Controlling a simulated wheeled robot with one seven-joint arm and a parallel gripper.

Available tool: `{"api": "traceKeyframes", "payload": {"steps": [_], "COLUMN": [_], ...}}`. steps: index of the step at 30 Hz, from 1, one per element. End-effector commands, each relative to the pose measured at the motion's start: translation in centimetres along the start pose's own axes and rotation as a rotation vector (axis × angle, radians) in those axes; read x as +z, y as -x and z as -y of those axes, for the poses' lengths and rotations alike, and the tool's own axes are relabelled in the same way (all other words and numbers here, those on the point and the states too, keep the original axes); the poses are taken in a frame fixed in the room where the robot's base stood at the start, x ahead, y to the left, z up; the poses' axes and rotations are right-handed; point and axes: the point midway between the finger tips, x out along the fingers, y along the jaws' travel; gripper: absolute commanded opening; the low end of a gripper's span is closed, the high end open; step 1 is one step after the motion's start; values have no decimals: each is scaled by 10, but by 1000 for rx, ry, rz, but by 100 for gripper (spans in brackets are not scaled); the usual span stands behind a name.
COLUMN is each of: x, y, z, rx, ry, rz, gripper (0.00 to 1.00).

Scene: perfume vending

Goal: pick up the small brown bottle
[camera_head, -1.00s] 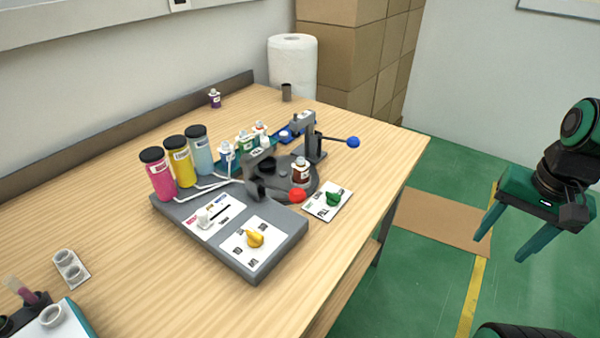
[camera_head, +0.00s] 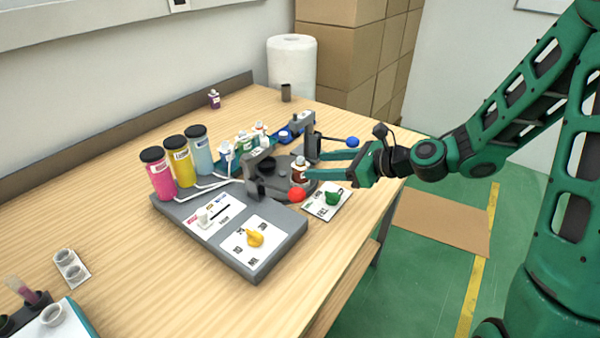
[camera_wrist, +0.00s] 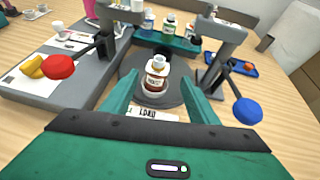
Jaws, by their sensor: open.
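The small brown bottle (camera_head: 299,172) has a white cap and a pale label. It stands upright on the round dark grey plate of the machine. In the wrist view the brown bottle (camera_wrist: 156,76) is just ahead of the fingertips and near the midline between them. My gripper (camera_head: 322,168) is open and reaches in from the right, with its fingers level and pointing at the bottle. In the wrist view both green fingers of my gripper (camera_wrist: 158,85) are spread with a gap between them. I cannot tell whether either finger touches the bottle.
The red-ended lever (camera_wrist: 58,67) is left of my fingers and the blue-ended lever (camera_wrist: 247,111) is right. Several small bottles stand in a green rack (camera_wrist: 178,42) behind. Pink, yellow and light blue bottles (camera_head: 179,161) stand left on the machine.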

Motion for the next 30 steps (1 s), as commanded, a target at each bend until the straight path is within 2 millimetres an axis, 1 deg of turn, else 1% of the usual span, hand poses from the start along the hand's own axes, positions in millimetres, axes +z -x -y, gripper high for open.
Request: {"api": "traceKeyframes", "payload": {"steps": [4,12,15,20,22,30], "x": [4,5,5,5,4,3], "y": [-13,-53,-60,-67,-73,-109], "z": [-1,-4,-4,-6,-7,-10], "rx": [8,13,12,12,14,13], "ry": [-36,-32,-30,-31,-31,-29], "rz": [22,21,21,21,20,21], "gripper": [54,54,54,54,54,54]}}
